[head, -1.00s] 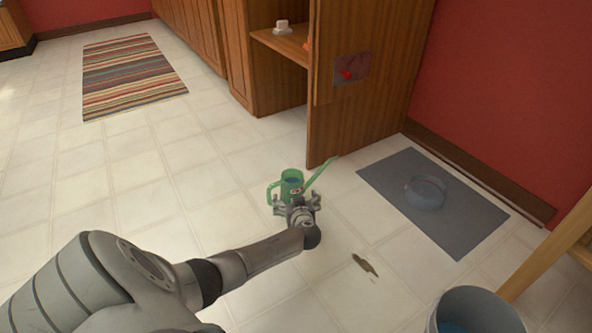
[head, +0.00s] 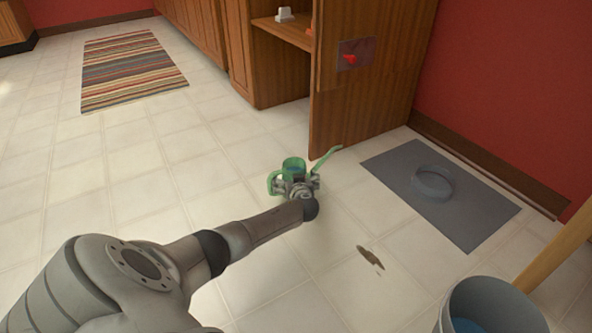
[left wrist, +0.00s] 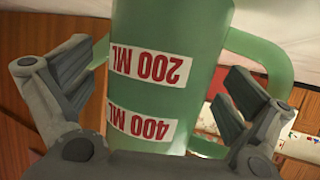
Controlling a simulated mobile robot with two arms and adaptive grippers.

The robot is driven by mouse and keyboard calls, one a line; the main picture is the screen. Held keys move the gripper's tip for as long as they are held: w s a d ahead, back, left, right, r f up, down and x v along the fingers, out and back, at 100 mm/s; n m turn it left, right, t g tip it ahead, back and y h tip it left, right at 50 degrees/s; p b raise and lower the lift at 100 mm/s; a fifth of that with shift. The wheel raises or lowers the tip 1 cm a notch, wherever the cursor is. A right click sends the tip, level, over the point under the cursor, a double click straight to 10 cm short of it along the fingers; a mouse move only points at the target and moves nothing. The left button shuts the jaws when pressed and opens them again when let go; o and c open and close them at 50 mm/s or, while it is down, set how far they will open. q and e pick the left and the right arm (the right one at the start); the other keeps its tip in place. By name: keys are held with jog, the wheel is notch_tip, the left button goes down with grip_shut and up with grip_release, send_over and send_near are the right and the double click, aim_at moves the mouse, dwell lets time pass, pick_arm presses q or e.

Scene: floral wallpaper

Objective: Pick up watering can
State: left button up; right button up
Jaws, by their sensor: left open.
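In the left wrist view the can (left wrist: 170,45) fills the middle, with labels reading 200 ML and 400 ML. The open fingers of my left gripper (left wrist: 152,95) stand on either side of the can's body, with gaps visible. My right gripper is not in view.
A grey mat (head: 470,222) with a round bowl (head: 433,184) lies to the right. A bucket (head: 490,300) stands at the lower right. A brown stain (head: 370,257) marks the floor.

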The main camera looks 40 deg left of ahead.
pick_arm(q)
jog(key=shift+c, duration=0.4)
jog(key=c, duration=1.2)
jog(key=shift+r, duration=0.1)
jog(key=shift+c, duration=1.1)
jog(key=shift+r, duration=0.1)
